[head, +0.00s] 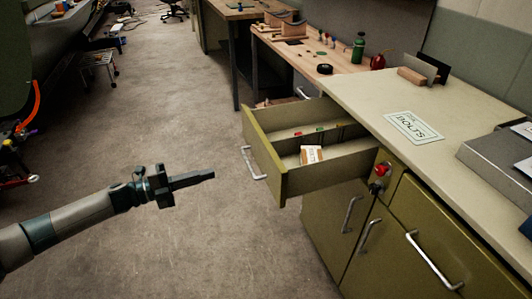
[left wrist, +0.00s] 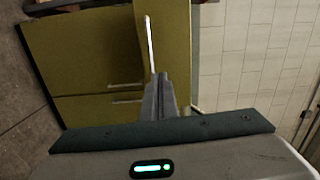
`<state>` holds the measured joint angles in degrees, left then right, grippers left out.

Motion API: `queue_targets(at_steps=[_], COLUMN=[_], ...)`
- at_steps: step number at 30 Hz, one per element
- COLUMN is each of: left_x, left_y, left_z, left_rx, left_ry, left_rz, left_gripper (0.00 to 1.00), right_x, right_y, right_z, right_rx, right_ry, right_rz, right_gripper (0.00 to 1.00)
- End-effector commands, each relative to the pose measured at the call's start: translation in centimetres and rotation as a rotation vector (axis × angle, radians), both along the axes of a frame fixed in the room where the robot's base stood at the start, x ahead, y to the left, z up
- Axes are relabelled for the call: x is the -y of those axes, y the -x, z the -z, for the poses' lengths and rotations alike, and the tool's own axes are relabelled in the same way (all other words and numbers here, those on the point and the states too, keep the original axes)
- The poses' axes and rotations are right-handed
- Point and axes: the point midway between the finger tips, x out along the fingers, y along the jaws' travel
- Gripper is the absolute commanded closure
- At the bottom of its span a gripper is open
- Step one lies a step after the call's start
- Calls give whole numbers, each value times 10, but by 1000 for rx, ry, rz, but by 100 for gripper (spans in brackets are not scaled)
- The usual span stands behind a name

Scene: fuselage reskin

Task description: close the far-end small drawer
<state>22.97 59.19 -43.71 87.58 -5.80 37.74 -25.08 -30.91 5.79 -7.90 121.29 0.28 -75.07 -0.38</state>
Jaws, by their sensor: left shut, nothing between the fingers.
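The small drawer (head: 283,187) at the far end of the olive cabinet stands pulled open in the head view. It has a silver bar handle (head: 254,163) on its front, and a small white and orange box and a few small red and green items lie inside. My left gripper (head: 212,175) is shut and empty, to the left of the drawer front and apart from it in the head view. In the left wrist view the shut fingers (left wrist: 158,82) point toward an olive front with a silver handle (left wrist: 150,44). My right gripper is not in view.
A key switch with a red part (head: 382,169) sits beside the drawer opening. A wooden workbench (head: 300,55) stands beyond. The floor (head: 170,110) left of the drawer is clear.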

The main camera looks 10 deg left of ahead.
Motion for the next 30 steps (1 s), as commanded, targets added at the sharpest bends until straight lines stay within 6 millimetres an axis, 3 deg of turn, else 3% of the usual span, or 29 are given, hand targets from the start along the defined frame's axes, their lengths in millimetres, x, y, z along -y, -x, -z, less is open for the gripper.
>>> queue_targets(at_steps=[6,18,30], left_x=[-5,-2,35], left_y=[7,5,-21], left_z=[-12,-13,-15], left_rx=[40,39,42], left_ry=[-33,-31,-29], left_rz=[43,41,42], left_gripper=[100,100,100], right_x=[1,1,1], right_y=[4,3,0], right_z=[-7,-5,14], right_rx=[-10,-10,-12], right_ry=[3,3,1], right_rz=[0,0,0], right_gripper=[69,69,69])
